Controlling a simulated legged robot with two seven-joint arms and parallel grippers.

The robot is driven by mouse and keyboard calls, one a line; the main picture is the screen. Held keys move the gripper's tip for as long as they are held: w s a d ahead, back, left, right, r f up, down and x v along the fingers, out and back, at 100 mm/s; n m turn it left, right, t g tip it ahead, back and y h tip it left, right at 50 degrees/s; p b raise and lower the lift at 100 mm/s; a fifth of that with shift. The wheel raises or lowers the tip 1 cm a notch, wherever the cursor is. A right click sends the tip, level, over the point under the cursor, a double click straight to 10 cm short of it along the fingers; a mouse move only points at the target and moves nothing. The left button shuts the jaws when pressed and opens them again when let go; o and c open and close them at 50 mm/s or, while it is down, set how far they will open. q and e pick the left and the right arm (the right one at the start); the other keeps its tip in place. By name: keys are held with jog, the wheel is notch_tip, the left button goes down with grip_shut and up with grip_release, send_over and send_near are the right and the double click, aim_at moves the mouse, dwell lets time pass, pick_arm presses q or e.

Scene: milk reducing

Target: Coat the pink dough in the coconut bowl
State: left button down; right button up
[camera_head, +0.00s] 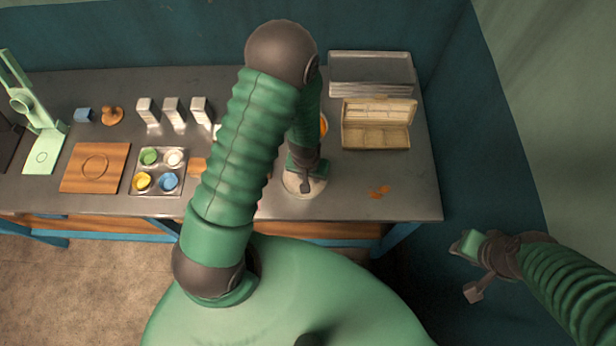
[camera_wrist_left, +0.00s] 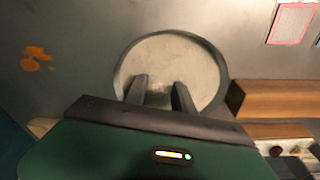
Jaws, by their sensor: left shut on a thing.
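The coconut bowl (camera_head: 291,187) is a round pale bowl near the front edge of the table. In the left wrist view the bowl (camera_wrist_left: 202,62) is filled with whitish coconut. My left gripper (camera_head: 306,184) points down into the bowl. In the left wrist view its two fingers (camera_wrist_left: 159,86) reach over the coconut, shut on the pink dough (camera_wrist_left: 158,92). My right gripper (camera_head: 474,268) is open and empty, off to the right of the table.
An open partitioned box (camera_head: 376,135) and stacked metal trays (camera_head: 371,68) stand behind right. Orange smears (camera_head: 379,192) lie right of the bowl. A tray of coloured cups (camera_head: 134,184), a wooden board (camera_head: 73,176) and white cartons (camera_head: 173,111) are at left. My left arm hides the table's middle.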

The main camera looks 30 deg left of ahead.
pick_arm(q)
jog(key=shift+w+a, duration=0.1)
jog(key=shift+a, duration=0.3)
jog(key=shift+s+a, duration=0.2)
jog(key=shift+s, duration=0.05)
jog(key=shift+s+d, duration=0.25)
jog(key=shift+s, duration=0.15)
jog(key=shift+d, duration=0.3)
jog(key=shift+w+d+p, duration=0.15)
jog(key=shift+w+p, duration=0.15)
jog(key=shift+w, duration=0.1)
